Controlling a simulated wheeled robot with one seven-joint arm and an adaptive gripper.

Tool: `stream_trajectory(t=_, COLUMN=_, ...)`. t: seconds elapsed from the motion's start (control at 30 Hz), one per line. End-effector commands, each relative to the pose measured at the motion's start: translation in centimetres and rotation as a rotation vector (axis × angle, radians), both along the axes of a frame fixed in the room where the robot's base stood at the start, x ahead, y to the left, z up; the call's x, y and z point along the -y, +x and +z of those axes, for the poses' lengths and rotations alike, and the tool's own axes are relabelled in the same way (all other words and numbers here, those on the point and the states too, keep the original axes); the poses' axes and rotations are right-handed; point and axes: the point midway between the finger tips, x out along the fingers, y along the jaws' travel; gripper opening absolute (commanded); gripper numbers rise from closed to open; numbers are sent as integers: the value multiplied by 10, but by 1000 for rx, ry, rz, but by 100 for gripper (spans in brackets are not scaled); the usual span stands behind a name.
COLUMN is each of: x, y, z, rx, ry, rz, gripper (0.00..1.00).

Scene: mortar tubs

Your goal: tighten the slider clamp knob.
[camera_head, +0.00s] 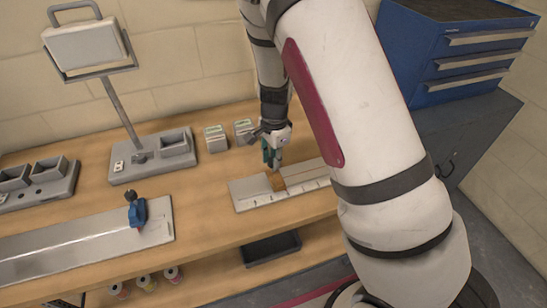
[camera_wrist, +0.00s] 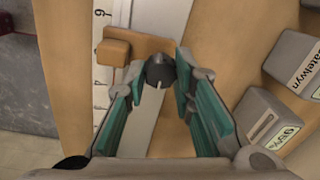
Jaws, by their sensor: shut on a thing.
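The slider clamp is an orange-brown block (camera_wrist: 114,52) on a white numbered rail (camera_wrist: 168,20) in the wrist view. Its dark round knob (camera_wrist: 158,70) with a pale pointer mark sits between my fingertips. My gripper (camera_wrist: 160,78) has teal-lined fingers and is shut on the knob, one finger on each side. In the head view, the slider (camera_head: 277,181) sits on the rail (camera_head: 250,196), and my gripper (camera_head: 271,158) comes down from above at its back side. The knob is hidden there by the gripper.
Two small labelled grey boxes (camera_head: 215,138) stand behind the rail; they also show at right in the wrist view (camera_wrist: 262,120). A metal plate with a blue clamp (camera_head: 137,210) lies at left. A lamp stand (camera_head: 122,110) and blue drawer cabinet (camera_head: 455,50) stand farther back.

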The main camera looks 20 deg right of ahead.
Motion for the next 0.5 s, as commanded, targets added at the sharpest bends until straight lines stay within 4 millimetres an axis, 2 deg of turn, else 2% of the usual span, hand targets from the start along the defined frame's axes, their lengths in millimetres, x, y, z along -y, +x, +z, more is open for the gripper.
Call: stream_trajectory(t=0.5, x=0, y=1, z=0, rx=1, ry=0, rz=-35, gripper=0)
